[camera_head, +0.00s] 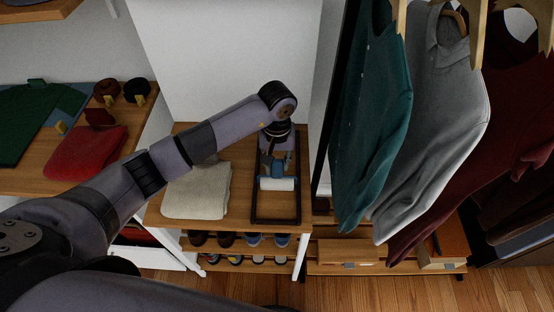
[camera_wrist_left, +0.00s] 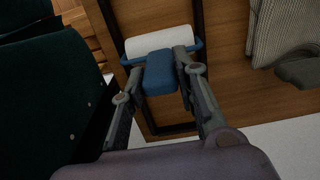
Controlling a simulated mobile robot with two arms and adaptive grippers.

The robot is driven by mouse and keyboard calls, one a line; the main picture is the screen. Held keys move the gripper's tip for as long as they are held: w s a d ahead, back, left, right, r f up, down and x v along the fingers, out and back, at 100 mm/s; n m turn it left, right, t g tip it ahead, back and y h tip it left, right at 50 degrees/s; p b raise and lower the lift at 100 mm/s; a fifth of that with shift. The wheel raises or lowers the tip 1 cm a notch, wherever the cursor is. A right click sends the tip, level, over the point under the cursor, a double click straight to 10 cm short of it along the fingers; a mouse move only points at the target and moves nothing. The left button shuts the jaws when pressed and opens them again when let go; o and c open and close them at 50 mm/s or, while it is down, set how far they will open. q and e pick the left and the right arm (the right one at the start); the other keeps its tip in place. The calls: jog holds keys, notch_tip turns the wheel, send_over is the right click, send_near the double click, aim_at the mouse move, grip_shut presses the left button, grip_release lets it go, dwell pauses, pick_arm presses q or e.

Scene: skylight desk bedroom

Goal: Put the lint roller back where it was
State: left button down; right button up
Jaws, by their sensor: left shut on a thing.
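The lint roller has a white roll (camera_head: 278,184) and a blue handle (camera_head: 277,170). In the head view it is within the outline of a dark-framed tray (camera_head: 255,213) on a wooden bench top. My left gripper (camera_head: 271,163) reaches down from above and is shut on the blue handle. In the left wrist view the two fingers (camera_wrist_left: 164,88) flank the blue handle (camera_wrist_left: 159,72), with the white roll (camera_wrist_left: 158,42) just beyond. I cannot tell whether the roller touches the tray floor. My right gripper is not in view.
A folded beige cloth (camera_head: 197,190) lies left of the tray. Shoes (camera_head: 254,239) stand on racks below. Teal (camera_head: 374,130), grey and dark red garments hang close on the right. A wooden surface with a folded red garment (camera_head: 86,152) is at left.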

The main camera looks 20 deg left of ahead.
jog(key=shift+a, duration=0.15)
pick_arm(q)
jog(key=shift+f+b, duration=0.15)
jog(key=shift+b, duration=0.2)
jog(key=c, duration=1.2)
grip_release()
jog(key=shift+c, duration=0.2)
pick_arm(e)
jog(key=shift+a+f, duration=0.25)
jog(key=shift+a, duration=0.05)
